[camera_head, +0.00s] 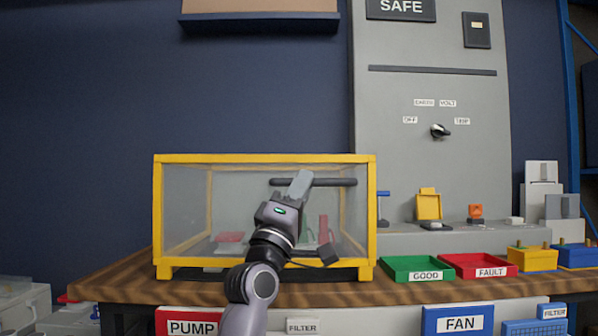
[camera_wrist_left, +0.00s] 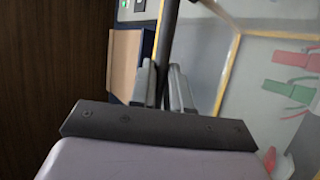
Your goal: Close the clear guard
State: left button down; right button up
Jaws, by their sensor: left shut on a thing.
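The clear guard (camera_head: 190,210) is a see-through box with a yellow frame on the wooden bench. A dark horizontal handle bar (camera_head: 335,182) runs across its upper front. My left gripper (camera_head: 301,183) comes up from below and is shut on this handle, covering its middle. In the left wrist view, the dark handle bar (camera_wrist_left: 168,35) passes between the fingers of my left gripper (camera_wrist_left: 165,88). Red and green clamp-like things (camera_wrist_left: 295,75) show behind the clear panel. The frames do not clearly show how far the front panel stands from the box. My right gripper is not in view.
A green GOOD tray (camera_head: 400,277) and a red FAULT tray (camera_head: 470,270) stand right of the guard on the bench (camera_head: 115,285). A grey panel with a black knob (camera_head: 439,131) stands behind. Labelled bins, PUMP (camera_head: 190,322) and FAN (camera_head: 460,320), sit below the front edge.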

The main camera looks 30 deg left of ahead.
pick_arm(q)
jog(key=shift+w+a+f, duration=0.15)
jog(key=shift+w+f, duration=0.1)
jog(key=shift+f, duration=0.3)
jog(key=shift+w+a+f, duration=0.1)
jog(key=shift+w+f, duration=0.1)
jog(key=shift+f, duration=0.35)
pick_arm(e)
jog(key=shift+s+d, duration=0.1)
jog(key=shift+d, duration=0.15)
pick_arm(q)
jog(key=c, duration=1.1)
grip_release()
jog(key=shift+f, duration=0.1)
jog(key=v, duration=0.7)
jog(key=shift+s+r+p, duration=0.3)
jog(key=shift+p, duration=0.15)
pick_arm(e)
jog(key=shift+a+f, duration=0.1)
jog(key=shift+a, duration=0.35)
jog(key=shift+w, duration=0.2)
pick_arm(q)
jog(key=shift+d, duration=0.1)
